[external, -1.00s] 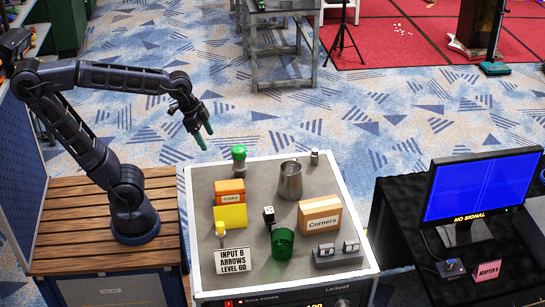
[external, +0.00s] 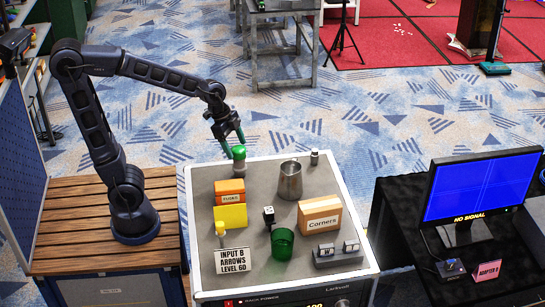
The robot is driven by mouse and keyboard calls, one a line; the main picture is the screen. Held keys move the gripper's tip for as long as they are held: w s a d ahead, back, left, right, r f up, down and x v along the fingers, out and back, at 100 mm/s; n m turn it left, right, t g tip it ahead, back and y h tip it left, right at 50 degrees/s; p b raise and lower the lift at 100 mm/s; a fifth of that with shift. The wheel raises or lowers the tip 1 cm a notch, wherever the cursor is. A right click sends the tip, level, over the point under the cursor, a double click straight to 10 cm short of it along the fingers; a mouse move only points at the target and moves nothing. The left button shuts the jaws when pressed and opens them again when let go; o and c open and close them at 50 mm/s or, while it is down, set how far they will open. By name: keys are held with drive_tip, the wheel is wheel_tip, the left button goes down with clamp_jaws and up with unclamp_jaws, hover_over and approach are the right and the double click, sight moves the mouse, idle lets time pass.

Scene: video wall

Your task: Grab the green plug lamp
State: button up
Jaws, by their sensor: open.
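The green plug lamp (external: 239,153) has a green dome on a pale base and stands upright at the back left of the grey cabinet top (external: 262,172). My gripper (external: 233,143) is open, with dark green fingers pointing down right at the lamp's dome. In this view the fingertips overlap the dome's upper part. I cannot tell whether they touch it or stand on both sides of it.
An orange fuse box (external: 230,187) and yellow card (external: 230,216) stand in front of the lamp. A metal pitcher (external: 290,180) stands to its right. A green cup (external: 282,244), Corners box (external: 319,217) and white sign (external: 233,260) stand nearer the front.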

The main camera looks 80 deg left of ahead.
sight(240, 155)
drive_tip(key=shift+x, duration=2.65)
drive_tip(key=shift+w+a, duration=0.15)
drive_tip(key=c, duration=1.1)
drive_tip(key=shift+r, duration=0.1)
